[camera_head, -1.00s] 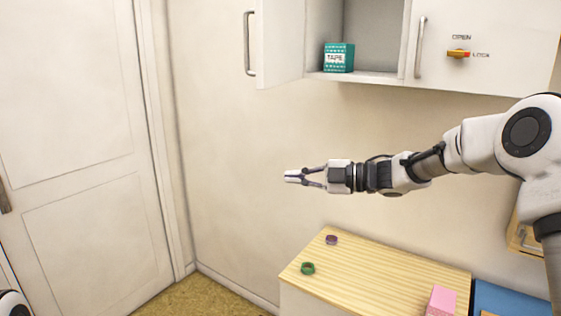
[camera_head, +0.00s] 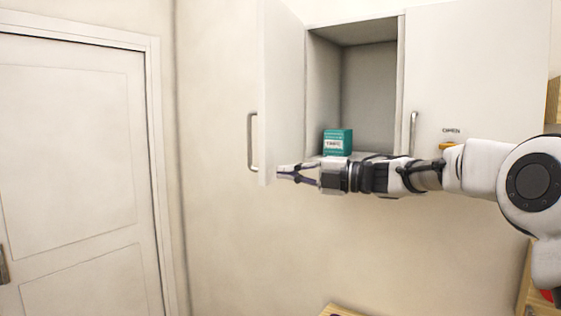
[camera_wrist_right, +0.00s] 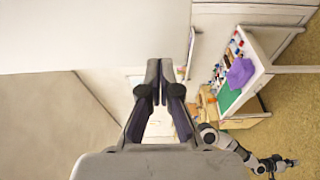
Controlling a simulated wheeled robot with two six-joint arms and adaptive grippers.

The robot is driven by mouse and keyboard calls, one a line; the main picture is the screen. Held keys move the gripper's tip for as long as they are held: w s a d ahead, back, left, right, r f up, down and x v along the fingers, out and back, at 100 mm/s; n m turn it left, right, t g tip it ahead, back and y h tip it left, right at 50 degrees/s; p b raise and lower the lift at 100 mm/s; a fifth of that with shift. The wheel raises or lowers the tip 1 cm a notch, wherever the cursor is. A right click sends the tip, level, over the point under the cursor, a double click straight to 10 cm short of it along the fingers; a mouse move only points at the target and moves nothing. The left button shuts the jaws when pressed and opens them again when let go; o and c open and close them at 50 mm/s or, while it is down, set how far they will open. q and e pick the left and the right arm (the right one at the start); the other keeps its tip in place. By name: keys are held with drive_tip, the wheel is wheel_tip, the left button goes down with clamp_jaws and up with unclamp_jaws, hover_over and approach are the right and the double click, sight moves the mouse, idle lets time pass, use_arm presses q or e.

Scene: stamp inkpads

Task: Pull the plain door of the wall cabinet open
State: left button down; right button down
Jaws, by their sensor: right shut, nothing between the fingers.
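The plain door (camera_head: 283,95) of the wall cabinet (camera_head: 402,85) stands swung outward, with a metal bar handle (camera_head: 251,142) on its free edge. The left compartment behind it is open to view and holds a teal tape box (camera_head: 337,142). My right gripper (camera_head: 281,170) is shut and empty, at the lower part of the open door. I cannot tell whether it touches the door. Its closed fingers also show in the right wrist view (camera_wrist_right: 159,82). My left gripper (camera_wrist_right: 290,163) shows small at the lower right there; its jaws are too small to read.
The other cabinet door (camera_head: 475,75) is closed, with a bar handle (camera_head: 412,132) and an orange latch (camera_head: 448,146) partly behind my right arm. A room door (camera_head: 75,170) stands at left. Bare wall lies below the cabinet. A wooden top (camera_head: 338,311) shows at the bottom edge.

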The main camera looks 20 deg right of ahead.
drive_tip(key=shift+x, duration=1.2)
use_arm(q)
drive_tip(key=shift+r, duration=0.55)
use_arm(e)
drive_tip(key=shift+s+d, duration=0.1)
